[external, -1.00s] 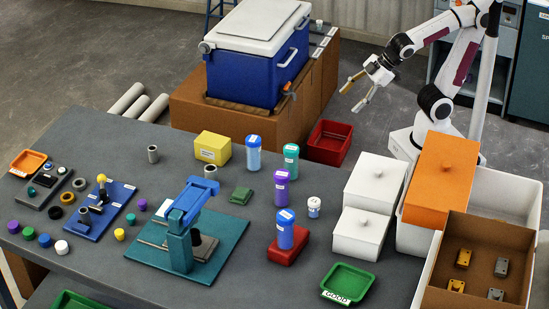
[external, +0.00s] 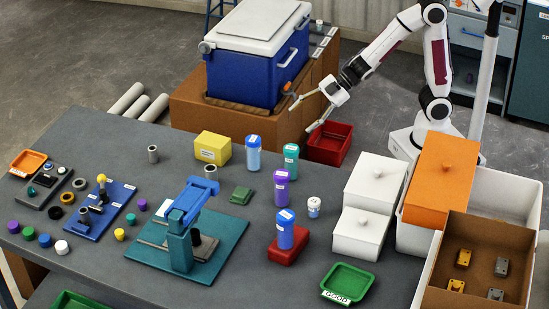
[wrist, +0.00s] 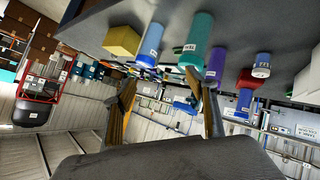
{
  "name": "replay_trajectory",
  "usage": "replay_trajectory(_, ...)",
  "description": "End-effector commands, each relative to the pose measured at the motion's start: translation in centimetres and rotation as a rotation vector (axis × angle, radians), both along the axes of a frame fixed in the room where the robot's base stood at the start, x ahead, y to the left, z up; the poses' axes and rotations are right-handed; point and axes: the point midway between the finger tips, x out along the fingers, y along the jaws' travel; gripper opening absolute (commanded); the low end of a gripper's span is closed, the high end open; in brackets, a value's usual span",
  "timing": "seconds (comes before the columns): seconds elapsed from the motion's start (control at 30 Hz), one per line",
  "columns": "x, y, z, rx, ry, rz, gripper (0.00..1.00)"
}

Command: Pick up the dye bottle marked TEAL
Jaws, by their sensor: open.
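The teal dye bottle (external: 291,166) stands upright near the far edge of the grey table, with a white label near its top. It shows near the top centre of the wrist view (wrist: 199,32), where its label seems to read TEAL. My gripper (external: 300,117) is open and empty, above and beyond the bottle, close to the table's far edge.
A light-blue bottle (external: 253,160) stands left of it, a purple bottle (external: 281,189) in front. A blue bottle (external: 286,235) stands on a red block (external: 288,255). A red bin (external: 330,142) lies beyond the edge.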

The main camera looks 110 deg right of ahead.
Motion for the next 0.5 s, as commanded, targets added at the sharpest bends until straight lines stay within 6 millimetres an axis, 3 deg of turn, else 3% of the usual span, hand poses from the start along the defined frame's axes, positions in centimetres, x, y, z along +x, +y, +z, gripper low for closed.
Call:
replay_trajectory(0.2, 2.0, 0.5, -2.4, 0.055, -0.04, 0.094, 0.57)
replay_trajectory(0.5, 3.2, 1.7, -4.8, 0.153, -0.1, 0.209, 0.57)
